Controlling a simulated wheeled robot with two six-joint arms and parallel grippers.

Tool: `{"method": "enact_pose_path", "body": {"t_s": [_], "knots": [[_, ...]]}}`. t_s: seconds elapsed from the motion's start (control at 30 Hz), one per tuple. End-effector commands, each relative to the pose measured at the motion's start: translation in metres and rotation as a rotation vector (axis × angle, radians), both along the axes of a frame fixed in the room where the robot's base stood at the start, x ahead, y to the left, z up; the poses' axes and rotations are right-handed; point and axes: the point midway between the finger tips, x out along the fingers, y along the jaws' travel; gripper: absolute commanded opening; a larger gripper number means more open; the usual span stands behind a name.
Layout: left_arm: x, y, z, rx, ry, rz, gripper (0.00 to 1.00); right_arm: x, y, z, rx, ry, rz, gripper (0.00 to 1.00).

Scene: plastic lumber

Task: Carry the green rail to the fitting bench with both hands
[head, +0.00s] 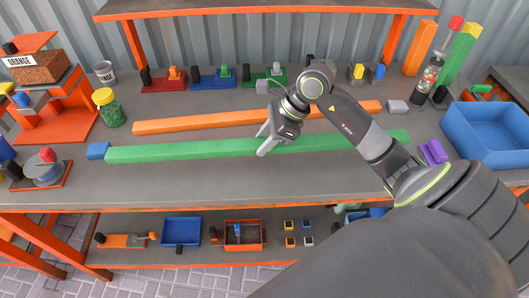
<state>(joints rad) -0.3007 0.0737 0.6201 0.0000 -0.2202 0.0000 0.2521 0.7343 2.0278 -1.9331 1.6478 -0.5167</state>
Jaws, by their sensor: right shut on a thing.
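The long green rail (190,151) lies along a grey-topped workbench (130,181) with orange edges, running from left of centre to behind my right arm. My right gripper (264,141) is at the rail's middle, its fingers at the rail and shut on it. The rail seems to rest on the bench top; I cannot tell any small lift. My right forearm hides part of the rail's right half. My left gripper is not in view. Which surface is the fitting bench, I cannot tell.
An orange rail (190,123) lies behind the green one. A blue block (98,150) sits at its left end and a purple piece (434,152) right of its right end. A jar (110,110), a bottle (429,73) and a blue bin (487,133) stand nearby. The front strip is clear.

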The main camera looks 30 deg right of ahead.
Motion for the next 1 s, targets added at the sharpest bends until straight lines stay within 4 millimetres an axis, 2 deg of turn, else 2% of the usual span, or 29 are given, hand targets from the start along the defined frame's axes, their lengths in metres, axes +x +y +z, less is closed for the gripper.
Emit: {"method": "enact_pose_path", "body": {"t_s": [0.47, 0.87, 0.9, 1.0], "knots": [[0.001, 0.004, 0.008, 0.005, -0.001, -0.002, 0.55, 0.0, 0.001, -0.049, 0.003, -0.002, 0.0, 0.0], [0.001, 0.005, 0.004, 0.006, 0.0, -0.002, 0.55, 0.001, 0.0, -0.054, 0.0, -0.004, 0.002, 0.0], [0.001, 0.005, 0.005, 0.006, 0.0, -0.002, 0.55, 0.0, 0.0, -0.055, -0.001, -0.001, 0.0, 0.39], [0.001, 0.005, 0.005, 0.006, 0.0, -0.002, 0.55, 0.0, 0.0, -0.054, -0.001, -0.001, 0.0, 0.52]]}}
